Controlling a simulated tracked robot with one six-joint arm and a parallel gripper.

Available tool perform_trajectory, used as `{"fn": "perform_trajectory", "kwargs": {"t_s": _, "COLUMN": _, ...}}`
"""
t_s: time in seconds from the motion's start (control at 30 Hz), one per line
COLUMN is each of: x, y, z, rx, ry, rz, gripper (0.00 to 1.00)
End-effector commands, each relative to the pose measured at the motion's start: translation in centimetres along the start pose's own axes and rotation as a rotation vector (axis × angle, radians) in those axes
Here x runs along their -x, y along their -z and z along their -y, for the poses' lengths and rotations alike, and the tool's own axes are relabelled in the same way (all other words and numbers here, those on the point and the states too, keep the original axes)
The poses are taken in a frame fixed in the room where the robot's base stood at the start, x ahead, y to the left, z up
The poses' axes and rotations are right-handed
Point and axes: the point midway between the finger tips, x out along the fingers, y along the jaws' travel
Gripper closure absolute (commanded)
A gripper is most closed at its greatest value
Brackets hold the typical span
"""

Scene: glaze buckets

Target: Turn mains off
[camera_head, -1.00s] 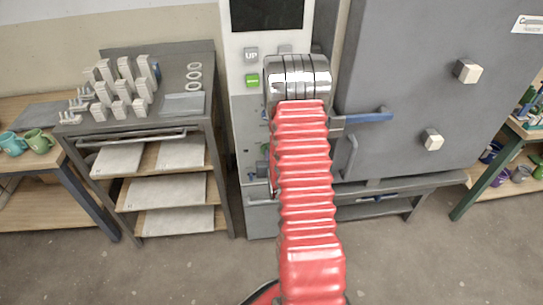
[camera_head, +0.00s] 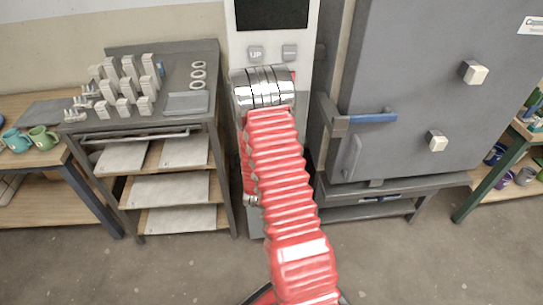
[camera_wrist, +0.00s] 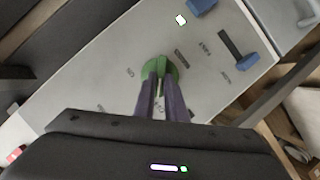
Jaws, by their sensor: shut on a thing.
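In the wrist view, a green rotary knob (camera_wrist: 171,71) sits on the pale panel (camera_wrist: 100,75), with small dark labels around it that are too small to read surely. My gripper (camera_wrist: 160,80) is shut on this knob, its two dark fingers close together on the knob's grip bar. In the head view, my red arm covers the lower part of the white and grey control cabinet (camera_head: 243,53), so the knob and fingertips are hidden there.
A blue-handled lever (camera_wrist: 247,61) in a dark slot is on the same panel, right of the knob. The kiln (camera_head: 415,95) with its blue handle (camera_head: 374,118) stands right of the cabinet. A shelf cart (camera_head: 150,125) holding several white blocks stands left.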

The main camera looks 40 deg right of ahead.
Motion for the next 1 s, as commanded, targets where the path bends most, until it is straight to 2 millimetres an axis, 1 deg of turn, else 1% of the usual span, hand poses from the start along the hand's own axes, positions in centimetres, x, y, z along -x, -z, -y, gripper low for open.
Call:
{"fn": "perform_trajectory", "kwargs": {"t_s": 0.03, "x": 0.10, "y": -0.32, "z": 0.36, "rx": 0.016, "ry": 0.001, "rz": 0.006, "gripper": 1.00}}
{"fn": "perform_trajectory", "kwargs": {"t_s": 0.2, "x": 0.10, "y": -0.26, "z": 0.41, "rx": 0.047, "ry": -0.010, "rz": 0.005, "gripper": 1.00}}
{"fn": "perform_trajectory", "kwargs": {"t_s": 0.57, "x": 0.10, "y": -0.25, "z": 0.44, "rx": 0.053, "ry": -0.011, "rz": 0.004, "gripper": 1.00}}
{"fn": "perform_trajectory", "kwargs": {"t_s": 0.6, "x": 0.11, "y": -0.25, "z": 0.44, "rx": 0.053, "ry": -0.011, "rz": 0.004, "gripper": 0.88}}
{"fn": "perform_trajectory", "kwargs": {"t_s": 0.8, "x": 0.07, "y": -0.15, "z": 0.33, "rx": 0.051, "ry": -0.014, "rz": 0.002, "gripper": 0.74}}
{"fn": "perform_trajectory", "kwargs": {"t_s": 0.87, "x": 0.06, "y": -0.12, "z": 0.29, "rx": 0.051, "ry": -0.015, "rz": 0.002, "gripper": 0.70}}
{"fn": "perform_trajectory", "kwargs": {"t_s": 1.0, "x": 0.04, "y": -0.07, "z": 0.22, "rx": 0.050, "ry": -0.017, "rz": 0.001, "gripper": 0.70}}
